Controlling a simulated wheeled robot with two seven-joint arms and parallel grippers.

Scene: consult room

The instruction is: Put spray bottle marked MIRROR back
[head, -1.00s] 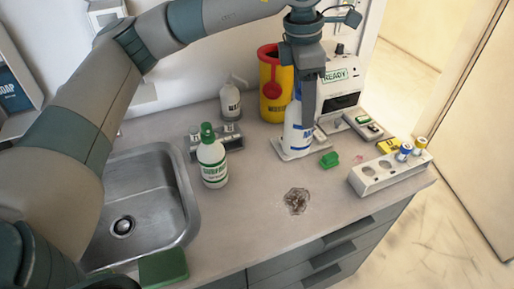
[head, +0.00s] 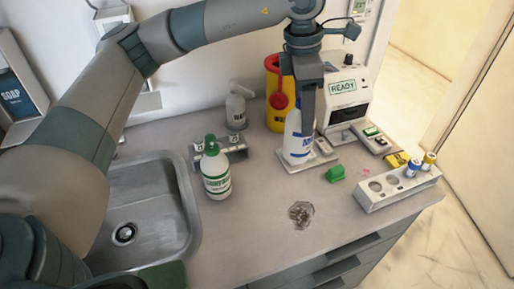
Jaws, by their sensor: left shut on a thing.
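My left gripper (head: 304,126) points down at the back right of the counter, shut on a white bottle with a blue label (head: 296,148). The bottle stands upright on, or just above, a pale flat plate (head: 322,158). The gripper hides its top and much of its label, so I cannot read a full word. A white bottle with a green cap and green label (head: 215,170) stands near the sink. A whitish pump bottle (head: 237,110) stands at the back by the wall. My right gripper is not in view.
A yellow bin with a red lid (head: 274,95) and a device reading READY (head: 343,100) stand behind the held bottle. A white rack (head: 399,188) holds blue and yellow vials. The sink (head: 150,215) is left.

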